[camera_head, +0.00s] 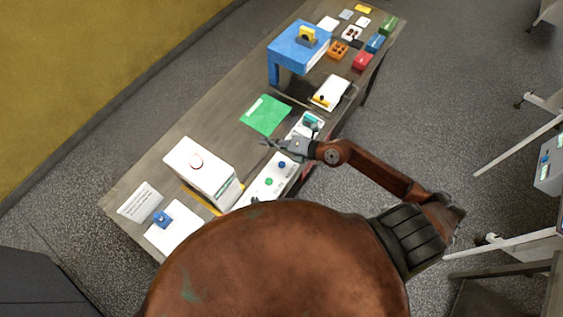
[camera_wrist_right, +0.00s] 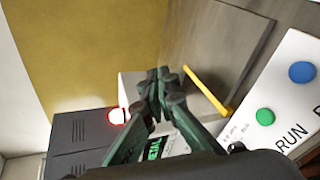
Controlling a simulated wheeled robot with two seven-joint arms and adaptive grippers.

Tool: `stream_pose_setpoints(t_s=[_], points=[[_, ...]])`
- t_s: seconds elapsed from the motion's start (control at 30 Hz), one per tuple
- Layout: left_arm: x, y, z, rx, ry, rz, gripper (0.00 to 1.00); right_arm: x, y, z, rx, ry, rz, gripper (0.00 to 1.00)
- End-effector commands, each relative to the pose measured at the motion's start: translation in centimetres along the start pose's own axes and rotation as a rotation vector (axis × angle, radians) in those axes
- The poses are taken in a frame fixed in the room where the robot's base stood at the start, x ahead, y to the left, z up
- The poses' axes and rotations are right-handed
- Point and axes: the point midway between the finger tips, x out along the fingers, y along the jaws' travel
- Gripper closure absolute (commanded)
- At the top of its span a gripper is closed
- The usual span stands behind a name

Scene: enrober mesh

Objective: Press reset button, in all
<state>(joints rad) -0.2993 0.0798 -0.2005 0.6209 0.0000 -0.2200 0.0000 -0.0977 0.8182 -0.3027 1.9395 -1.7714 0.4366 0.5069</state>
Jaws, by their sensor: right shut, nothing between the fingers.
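A white control panel (camera_head: 259,191) lies along the table's near edge, with a blue button (camera_head: 282,164) and a green button (camera_head: 269,181). The right wrist view shows the blue button (camera_wrist_right: 302,72) and the green button (camera_wrist_right: 265,117), with "RUN" printed beside the green one. A dark knob (camera_wrist_right: 237,147) sits lower on the panel. No label reading reset is legible. My right gripper (camera_head: 267,143) is shut and empty, beyond the blue button in the head view and apart from it. Its closed fingers (camera_wrist_right: 158,88) show in the wrist view. My left gripper is not in view.
A white box (camera_head: 218,187) with a red-ringed top stands left of the panel. A green sheet (camera_head: 265,115), a clipboard (camera_head: 331,93) and a blue stand (camera_head: 292,57) lie farther along the table. A yellow strip (camera_wrist_right: 208,91) crosses the tabletop.

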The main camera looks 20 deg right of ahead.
Motion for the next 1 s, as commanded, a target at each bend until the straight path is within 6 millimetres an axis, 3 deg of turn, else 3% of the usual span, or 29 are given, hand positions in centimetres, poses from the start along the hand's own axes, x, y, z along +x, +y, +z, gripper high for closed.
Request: stream_pose_setpoints(t_s=[0.2, 0.3, 0.77, 1.0], points=[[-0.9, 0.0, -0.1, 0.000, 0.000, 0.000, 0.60, -1.8, -5.6, -0.8, -0.296, 0.129, -0.275, 1.00], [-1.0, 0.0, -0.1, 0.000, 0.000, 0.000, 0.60, -2.4, -7.1, -0.4, -0.349, 0.144, -0.339, 1.00], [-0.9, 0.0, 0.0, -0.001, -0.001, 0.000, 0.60, -2.7, -7.9, -0.2, -0.370, 0.148, -0.366, 1.00], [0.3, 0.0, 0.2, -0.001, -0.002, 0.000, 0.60, -2.1, -9.1, -0.7, -0.369, 0.148, -0.365, 1.00]])
